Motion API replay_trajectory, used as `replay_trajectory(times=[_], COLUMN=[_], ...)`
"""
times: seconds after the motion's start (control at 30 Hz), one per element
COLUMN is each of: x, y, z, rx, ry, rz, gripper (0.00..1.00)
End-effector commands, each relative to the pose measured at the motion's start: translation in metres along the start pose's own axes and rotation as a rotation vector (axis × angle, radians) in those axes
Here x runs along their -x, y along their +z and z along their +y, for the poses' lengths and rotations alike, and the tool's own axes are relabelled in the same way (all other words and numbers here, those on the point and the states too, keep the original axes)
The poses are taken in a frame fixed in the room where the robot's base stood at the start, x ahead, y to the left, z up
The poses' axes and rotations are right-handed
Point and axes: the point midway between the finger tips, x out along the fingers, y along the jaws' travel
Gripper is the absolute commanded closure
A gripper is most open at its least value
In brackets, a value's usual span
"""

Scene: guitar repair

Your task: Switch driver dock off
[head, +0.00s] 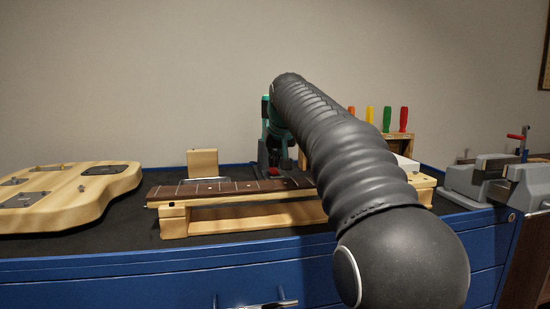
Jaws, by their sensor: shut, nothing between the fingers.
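A green and dark grey device (265,127), seemingly the driver dock with its driver, stands at the back of the bench behind the guitar neck. A small red part (273,171) shows low on its front, but whether this is its switch, and how it is set, I cannot tell. My black ribbed arm reaches from the lower right up to just above the device and covers its right side. I cannot make out my gripper; the far end of my arm hides it or blends with the dark parts there.
A guitar neck (230,187) on a wooden cradle (255,217) lies in front of the device. A guitar body (70,205) lies left, a wooden block (202,163) behind the neck. Coloured handles (387,119) stand in a rack at the back; a grey vise (480,180) is at right.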

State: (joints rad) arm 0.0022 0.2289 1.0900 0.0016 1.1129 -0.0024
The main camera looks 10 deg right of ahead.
Motion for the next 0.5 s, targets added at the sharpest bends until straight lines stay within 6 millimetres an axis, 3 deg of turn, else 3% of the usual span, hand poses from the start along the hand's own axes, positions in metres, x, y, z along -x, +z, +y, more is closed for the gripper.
replay_trajectory(times=[0.33, 0.5], x=[0.001, 0.011], y=[-0.001, -0.009], z=[0.000, 0.000], rx=[0.000, 0.000], ry=[0.000, 0.000], rz=[0.001, 0.001], gripper=[1.00, 1.00])
